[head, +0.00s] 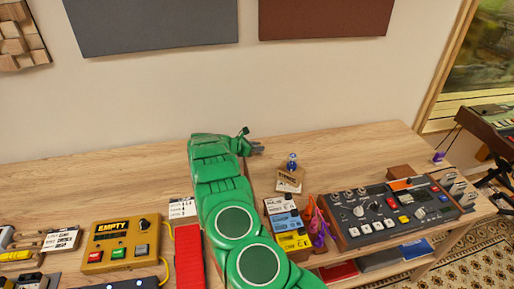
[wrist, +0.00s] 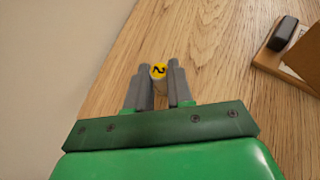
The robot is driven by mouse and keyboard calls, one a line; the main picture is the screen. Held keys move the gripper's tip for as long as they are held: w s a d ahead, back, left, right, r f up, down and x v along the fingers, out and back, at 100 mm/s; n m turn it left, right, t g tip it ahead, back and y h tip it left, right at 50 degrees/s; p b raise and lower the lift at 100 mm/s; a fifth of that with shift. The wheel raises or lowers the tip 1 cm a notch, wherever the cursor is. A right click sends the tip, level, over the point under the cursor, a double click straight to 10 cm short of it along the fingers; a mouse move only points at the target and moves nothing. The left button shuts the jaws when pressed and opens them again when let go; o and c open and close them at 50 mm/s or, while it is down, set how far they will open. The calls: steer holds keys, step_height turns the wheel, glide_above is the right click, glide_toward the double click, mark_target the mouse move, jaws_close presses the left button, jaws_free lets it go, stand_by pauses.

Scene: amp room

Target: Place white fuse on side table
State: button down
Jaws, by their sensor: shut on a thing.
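My gripper (head: 256,148) is stretched over the back middle of the long wooden table (head: 330,148) in the head view. In the wrist view my gripper (wrist: 159,75) is shut on a small fuse-like piece (wrist: 159,72). Its round yellow end carries a black mark, and a pale body shows between the fingers. The fingers hide most of it, so I cannot tell if it is the white fuse. Wood grain fills the view beyond the fingertips. I cannot tell which surface is the side table, or whether the piece touches the wood.
A small wooden stand with a blue-topped item (head: 291,163) is right of my gripper. A mixer-like console (head: 385,212) and coloured boxes (head: 285,222) stand farther right. A yellow "EMPTY" box (head: 120,243) is at left. The wall (head: 140,100) rises behind; the table's back strip is largely clear.

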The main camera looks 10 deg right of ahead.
steer(key=shift+f, duration=0.15)
steer(key=c, duration=1)
jaws_free()
